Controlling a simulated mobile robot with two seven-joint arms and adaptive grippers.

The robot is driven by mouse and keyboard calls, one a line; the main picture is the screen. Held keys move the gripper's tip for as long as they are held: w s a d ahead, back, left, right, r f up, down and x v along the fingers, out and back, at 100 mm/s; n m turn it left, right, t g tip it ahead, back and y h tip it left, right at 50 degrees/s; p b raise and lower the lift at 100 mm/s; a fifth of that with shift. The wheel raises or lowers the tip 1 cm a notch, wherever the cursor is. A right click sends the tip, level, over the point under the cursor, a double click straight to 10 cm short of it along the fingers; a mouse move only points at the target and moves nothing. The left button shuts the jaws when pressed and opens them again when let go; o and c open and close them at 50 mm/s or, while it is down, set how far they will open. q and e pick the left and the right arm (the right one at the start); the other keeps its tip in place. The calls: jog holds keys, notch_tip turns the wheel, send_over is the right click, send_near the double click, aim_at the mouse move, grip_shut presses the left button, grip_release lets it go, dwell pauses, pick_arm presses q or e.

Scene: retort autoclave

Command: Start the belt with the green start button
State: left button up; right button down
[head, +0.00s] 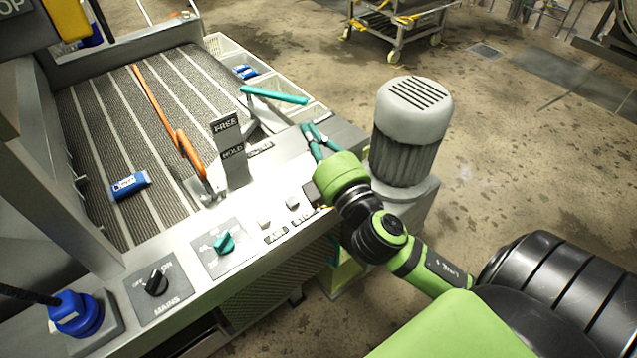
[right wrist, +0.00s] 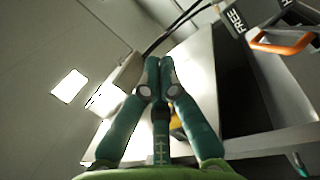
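My right gripper (head: 308,130) is over the right end of the grey control panel (head: 190,215), its teal fingers pointing away from my arm. In the right wrist view its fingertips (right wrist: 160,62) are together, with nothing seen between them. No green start button can be made out; part of the panel's right end is hidden behind my right wrist. My left gripper is not in view.
A FREE/HOLD lever plate (head: 229,150) and a teal-handled lever (head: 273,95) stand near my gripper. A grey motor (head: 410,130) is just right of it. A cart (head: 400,25) stands behind.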

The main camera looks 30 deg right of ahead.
jog(key=a+r+n+g+y, duration=0.25)
jog(key=a+n+y, duration=0.45)
jog(key=n, duration=0.5)
jog(key=a+r+n+g+y, duration=0.2)
jog(key=a+r+n+y, duration=0.15)
jog(key=n+y, duration=0.65)
jog(key=w+d+f+n+g+h, duration=0.1)
jog(key=d+f+n+g+h, duration=0.5)
jog(key=f+n, duration=0.45)
jog(key=w+d+f+n+h, duration=0.1)
jog(key=d+n+h, duration=0.1)
jog(key=d+h, duration=0.4)
jog(key=shift+d, duration=1)
jog(key=shift+f, duration=0.1)
